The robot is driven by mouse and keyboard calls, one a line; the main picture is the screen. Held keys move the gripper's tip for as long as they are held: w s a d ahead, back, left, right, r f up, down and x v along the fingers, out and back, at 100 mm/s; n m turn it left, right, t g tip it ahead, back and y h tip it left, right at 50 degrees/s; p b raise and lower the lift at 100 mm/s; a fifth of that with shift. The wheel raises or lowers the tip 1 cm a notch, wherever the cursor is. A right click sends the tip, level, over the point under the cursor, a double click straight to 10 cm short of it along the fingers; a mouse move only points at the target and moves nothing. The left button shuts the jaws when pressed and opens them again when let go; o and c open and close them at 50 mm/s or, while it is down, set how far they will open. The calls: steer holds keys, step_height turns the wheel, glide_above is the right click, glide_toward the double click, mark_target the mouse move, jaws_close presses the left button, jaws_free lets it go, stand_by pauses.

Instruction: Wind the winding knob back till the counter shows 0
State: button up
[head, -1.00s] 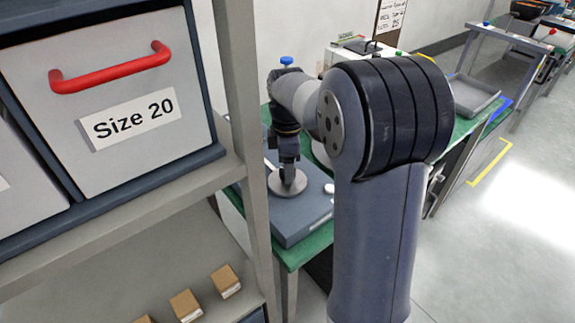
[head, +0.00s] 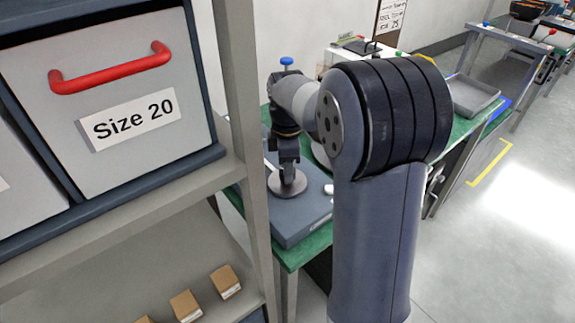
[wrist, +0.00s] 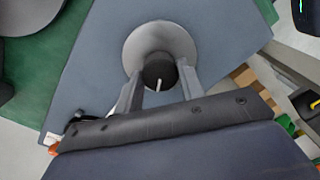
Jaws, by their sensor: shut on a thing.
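The winding knob (wrist: 159,72) is a dark round knob with a white pointer line, in the middle of a pale grey disc (wrist: 137,42) in the wrist view. The disc sits on a blue-grey box (wrist: 95,70). My gripper (wrist: 160,78) is shut on the knob, one finger on each side. In the head view, my gripper (head: 286,172) points straight down over the disc (head: 288,188), and the knob is hidden by it. No counter reading can be made out in either view.
The box lies on a green bench top (head: 315,246). A shelf rack with a bin labelled Size 20 (head: 130,120) and small cardboard boxes (head: 186,305) stands close on the left. A grey tray (head: 474,95) lies further along the bench. Open floor is at right.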

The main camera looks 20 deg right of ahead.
steer(key=m+p, duration=0.1)
steer(key=m, duration=0.2)
steer(key=shift+r+m+p, duration=0.15)
steer(key=shift+m+p, duration=0.15)
steer(key=shift+p, duration=0.05)
steer(key=shift+m+p, duration=0.5)
steer(key=shift+m, duration=1.5)
steer(key=o, duration=1)
step_height(320, 180, up, 11)
steer(key=shift+d+f, duration=0.1)
steer(key=shift+f, duration=0.1)
steer(key=shift+f, duration=0.1)
